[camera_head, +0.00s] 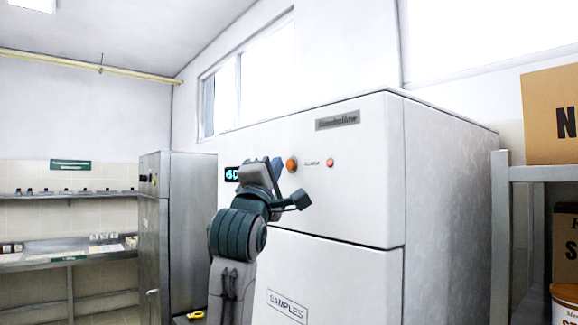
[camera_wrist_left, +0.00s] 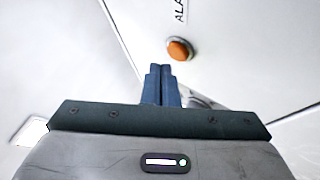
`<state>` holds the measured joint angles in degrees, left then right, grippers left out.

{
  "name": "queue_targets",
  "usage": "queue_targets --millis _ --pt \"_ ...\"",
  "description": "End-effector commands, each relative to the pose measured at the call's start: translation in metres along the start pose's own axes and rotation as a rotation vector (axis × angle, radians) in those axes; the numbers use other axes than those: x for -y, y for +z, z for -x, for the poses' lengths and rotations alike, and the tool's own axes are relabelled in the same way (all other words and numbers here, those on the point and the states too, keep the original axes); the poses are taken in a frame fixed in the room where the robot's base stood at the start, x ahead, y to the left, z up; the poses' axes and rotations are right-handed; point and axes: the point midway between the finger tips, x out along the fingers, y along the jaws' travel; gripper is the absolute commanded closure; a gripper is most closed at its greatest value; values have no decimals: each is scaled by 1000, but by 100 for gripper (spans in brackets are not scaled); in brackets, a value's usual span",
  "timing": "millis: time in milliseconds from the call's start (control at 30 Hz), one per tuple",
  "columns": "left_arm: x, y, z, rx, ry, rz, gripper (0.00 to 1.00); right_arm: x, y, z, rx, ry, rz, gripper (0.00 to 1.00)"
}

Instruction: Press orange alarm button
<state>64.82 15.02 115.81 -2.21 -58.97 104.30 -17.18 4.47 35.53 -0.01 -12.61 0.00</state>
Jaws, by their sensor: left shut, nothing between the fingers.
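An orange round button (camera_head: 291,164) protrudes from the upper front of a white freezer-like cabinet (camera_head: 350,210). In the left wrist view an orange dome (camera_wrist_left: 179,49) sits beside lettering starting "ALA". My right gripper is not in view.
A smaller orange-red round fitting (camera_head: 330,162) is to the right of the label. A lit display (camera_head: 232,174) is left of my gripper. A shelf (camera_head: 542,173) with boxes stands at the right, and a steel cabinet (camera_head: 184,215) stands at the left.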

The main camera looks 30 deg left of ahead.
Motion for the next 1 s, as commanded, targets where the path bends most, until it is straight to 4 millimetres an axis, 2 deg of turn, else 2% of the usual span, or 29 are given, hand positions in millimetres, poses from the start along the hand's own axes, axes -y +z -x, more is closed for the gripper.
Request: queue_targets --millis 1000 --pt "6 6 -8 0 -1 0 100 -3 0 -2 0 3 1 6"
